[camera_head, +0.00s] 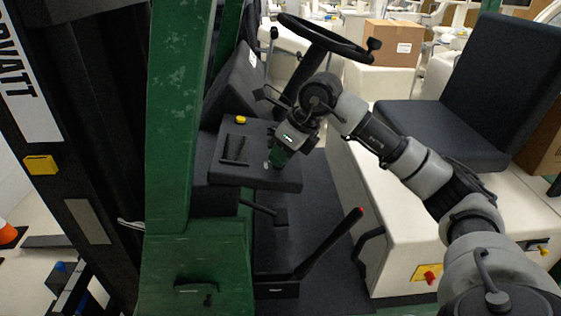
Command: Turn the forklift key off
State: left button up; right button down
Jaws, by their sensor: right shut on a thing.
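The forklift's dark dash panel (225,172) stands left of the middle, beside the green mast post. My right arm comes in from the right, and my right gripper (278,162) points down at the right part of this panel. The gripper is shut on the key, which is mostly hidden by the fingers. A small light round spot, perhaps the key switch (266,164), shows just beside the fingertips. Which way the key is turned cannot be told. My left gripper is not in view.
A yellow button (241,120) sits on the panel's far side. The steering wheel (325,37) is above and behind my gripper. A red-tipped lever (340,236) rises below. The black seat (460,105) is at the right, and a green post (174,110) is at the left.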

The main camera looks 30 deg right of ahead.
jog(key=n+b, duration=0.1)
jog(key=n, duration=0.1)
jog(key=shift+n+g+y, duration=0.3)
jog(key=shift+n, duration=0.1)
jog(key=shift+n+g+y+b, duration=0.3)
jog(key=shift+n+y+b, duration=0.1)
jog(key=shift+n, duration=1.1)
jog(key=c, duration=1.2)
grip_release()
jog(key=shift+c, duration=0.2)
jog(key=b+v, duration=0.1)
jog(key=v, duration=1)
jog(key=shift+a+f, duration=0.1)
